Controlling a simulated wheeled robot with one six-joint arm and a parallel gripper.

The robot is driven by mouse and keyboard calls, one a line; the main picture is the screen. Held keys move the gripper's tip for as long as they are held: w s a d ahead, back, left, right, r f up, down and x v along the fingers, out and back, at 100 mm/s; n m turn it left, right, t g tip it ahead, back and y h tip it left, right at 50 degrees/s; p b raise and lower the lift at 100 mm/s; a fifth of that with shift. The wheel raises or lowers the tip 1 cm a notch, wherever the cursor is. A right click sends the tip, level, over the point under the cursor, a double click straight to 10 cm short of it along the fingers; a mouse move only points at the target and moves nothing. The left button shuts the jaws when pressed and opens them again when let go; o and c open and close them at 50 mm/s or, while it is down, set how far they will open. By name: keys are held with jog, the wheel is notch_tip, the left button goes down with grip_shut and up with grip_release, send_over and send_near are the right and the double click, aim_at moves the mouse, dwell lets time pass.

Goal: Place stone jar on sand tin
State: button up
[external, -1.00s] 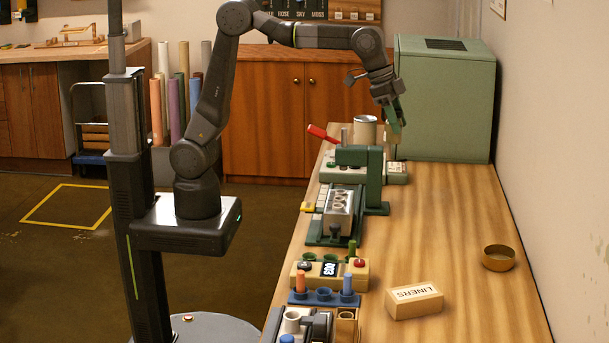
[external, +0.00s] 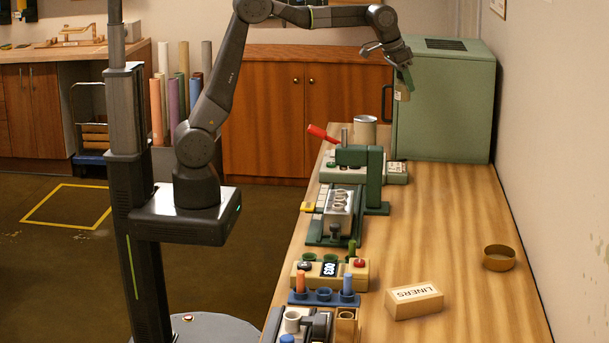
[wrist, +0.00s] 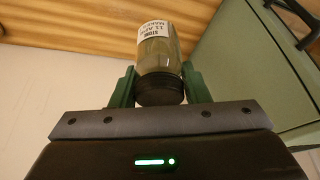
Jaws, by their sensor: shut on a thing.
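My gripper (external: 404,86) is shut on the stone jar (external: 402,95), held in the air in front of the green cabinet, clear of the table. In the wrist view the jar (wrist: 158,52) is glass with greenish-grey contents, a white label and a black lid, and the green fingers (wrist: 160,88) grip it at the lid. A pale cylindrical tin (external: 365,128) stands at the far end of the table, below and left of the gripper.
The green cabinet (external: 442,100) stands at the back right, close to my gripper. A device with a red lever (external: 322,132) and a green press (external: 360,170) line the table's left side. A LINERS box (external: 413,300) lies nearer.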

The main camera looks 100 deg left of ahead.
jog(key=s+a+n+y+p, duration=0.1)
jog(key=s+a+n, duration=0.15)
jog(key=a, duration=0.65)
jog(key=s+a+n+p, duration=0.1)
jog(key=s+a, duration=0.2)
jog(key=a, duration=0.6)
jog(key=n+g+y+p, duration=0.1)
jog(key=n+g, duration=0.1)
jog(key=n, duration=0.2)
send_over(358, 117)
jog(key=shift+t, duration=0.3)
jog(key=shift+d+f+p, duration=0.1)
jog(key=shift+f+p, duration=0.75)
jog(key=shift+f, duration=6.7)
jog(key=shift+f, duration=0.2)
jog(key=o, duration=1)
jog(key=shift+r, duration=0.1)
